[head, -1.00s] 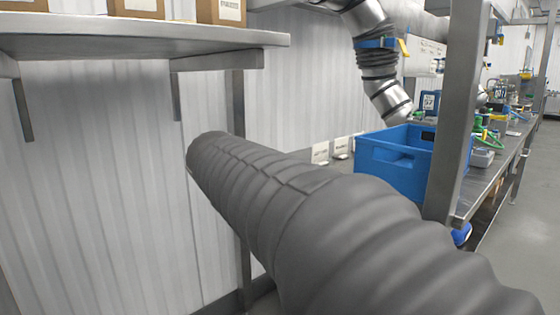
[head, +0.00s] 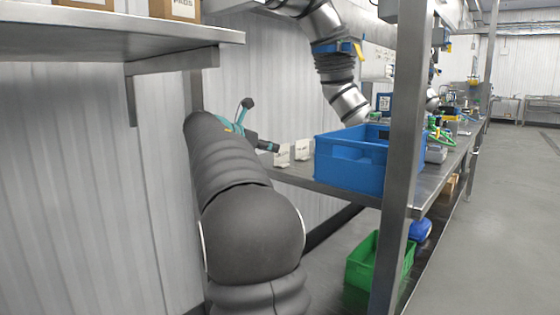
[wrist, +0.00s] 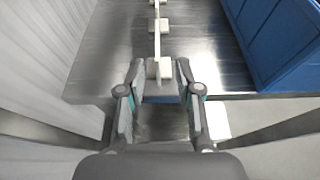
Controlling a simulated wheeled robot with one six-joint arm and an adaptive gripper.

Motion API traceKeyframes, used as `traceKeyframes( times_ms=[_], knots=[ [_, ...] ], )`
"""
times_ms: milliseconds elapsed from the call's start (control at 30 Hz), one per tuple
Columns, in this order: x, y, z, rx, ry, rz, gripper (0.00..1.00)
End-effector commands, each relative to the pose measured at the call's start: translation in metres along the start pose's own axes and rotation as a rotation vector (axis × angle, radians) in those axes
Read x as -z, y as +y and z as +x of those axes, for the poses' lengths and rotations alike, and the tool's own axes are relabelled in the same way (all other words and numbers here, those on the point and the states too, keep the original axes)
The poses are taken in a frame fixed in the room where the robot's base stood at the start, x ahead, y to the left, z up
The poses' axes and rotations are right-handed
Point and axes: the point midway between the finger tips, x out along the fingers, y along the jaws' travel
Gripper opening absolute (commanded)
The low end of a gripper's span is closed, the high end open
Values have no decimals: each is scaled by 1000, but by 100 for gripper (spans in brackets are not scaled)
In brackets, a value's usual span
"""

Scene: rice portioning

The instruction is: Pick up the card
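My gripper (head: 262,126) shows at the end of my dark sleeved arm in the head view, its teal fingers spread. In the wrist view my gripper (wrist: 161,72) is open, with one finger on each side. A small pale card stand (wrist: 160,68) shows between the fingertips; I cannot tell whether they touch it. A thin upright card edge (wrist: 157,44) rises behind it. In the head view a white card (head: 282,156) stands on the bench just right of the lower finger, and a second white card (head: 304,150) stands farther right. Their print is too small to read.
A blue crate (head: 350,168) sits on the steel bench (head: 432,188) right of the cards. A metal post (head: 398,150) stands in front. A shelf (head: 110,38) overhangs at upper left. A green crate (head: 366,262) is below. The ribbed wall is close on the left.

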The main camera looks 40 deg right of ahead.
Motion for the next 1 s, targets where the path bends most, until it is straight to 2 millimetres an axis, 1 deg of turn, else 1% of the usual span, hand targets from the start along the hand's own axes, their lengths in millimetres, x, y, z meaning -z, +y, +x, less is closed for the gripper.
traceKeyframes(
  times_ms=[33, 200, 533, 833, 900, 1000],
  knots=[
    [1, 0, 11, 3, 1, -1, 34],
    [1, 0, 36, 1, 1, 0, 34],
    [1, 1, 54, -1, 2, 1, 34],
    [0, 2, 94, 1, 3, 1, 34],
    [-1, 3, 98, 0, 2, 1, 34],
    [-1, 3, 99, -2, 2, 1, 34]
  ],
)
